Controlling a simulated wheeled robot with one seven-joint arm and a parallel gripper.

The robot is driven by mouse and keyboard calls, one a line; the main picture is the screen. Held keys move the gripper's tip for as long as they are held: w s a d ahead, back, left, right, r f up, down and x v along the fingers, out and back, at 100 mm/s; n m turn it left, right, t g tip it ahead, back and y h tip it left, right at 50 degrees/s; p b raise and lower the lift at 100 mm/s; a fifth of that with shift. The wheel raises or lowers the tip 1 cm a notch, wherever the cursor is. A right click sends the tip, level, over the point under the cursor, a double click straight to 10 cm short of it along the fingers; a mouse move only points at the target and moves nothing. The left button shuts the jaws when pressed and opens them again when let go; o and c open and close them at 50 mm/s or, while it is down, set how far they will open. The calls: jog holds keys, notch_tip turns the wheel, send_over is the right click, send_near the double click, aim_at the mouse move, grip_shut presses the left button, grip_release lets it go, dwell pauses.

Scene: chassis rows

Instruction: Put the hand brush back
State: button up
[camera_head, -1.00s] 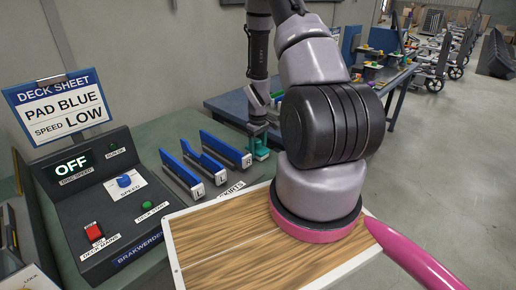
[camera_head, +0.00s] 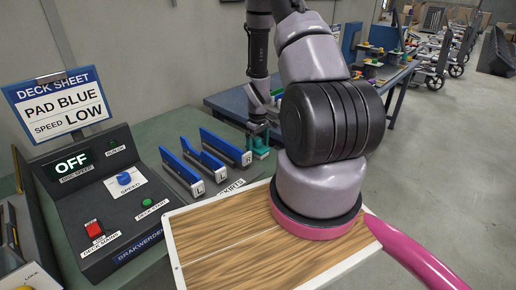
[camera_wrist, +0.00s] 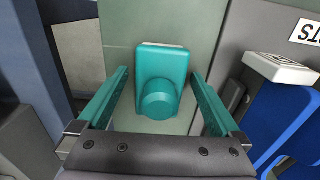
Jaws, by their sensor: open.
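A teal block with a round knob (camera_wrist: 160,85) sits on the green bench top in the wrist view. It looks like the hand brush, though its bristles do not show. My gripper (camera_wrist: 160,75) is open, with one teal finger on each side of the block and a gap on both sides. In the head view my gripper (camera_head: 258,130) is at the far end of the bench, just beyond the blue skirts. There the teal of the fingers and of the block run together, and I cannot tell them apart.
Several blue skirts (camera_head: 206,150) with white letter tags stand close beside my gripper; one also shows in the wrist view (camera_wrist: 285,110). A control console (camera_head: 110,195) reads OFF under a deck sheet sign (camera_head: 60,105). A white-edged wooden board (camera_head: 215,240) lies in front.

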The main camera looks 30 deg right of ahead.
notch_tip(320, 180, up, 11)
jog(key=shift+f, duration=0.15)
dwell(0.6)
jog(key=s+a+r+m+t, duration=0.1)
jog(key=a+r+m+t, duration=0.15)
jog(key=r, duration=0.85)
jog(key=s+a+r+m+t, duration=0.1)
jog(key=s+a+r, duration=0.15)
jog(key=r, duration=0.85)
jog(key=s+a+r+m+t+y, duration=0.1)
jog(key=s+a+r, duration=0.3)
jog(key=s+r, duration=0.4)
jog(key=s+a+r+m+t+y, duration=0.1)
jog(key=s+a+r+m+t, duration=0.1)
jog(key=s+r, duration=0.5)
jog(key=shift+s+a+r+m+t, duration=0.4)
jog(key=shift+a+r+m, duration=0.45)
jog(key=shift+a, duration=0.45)
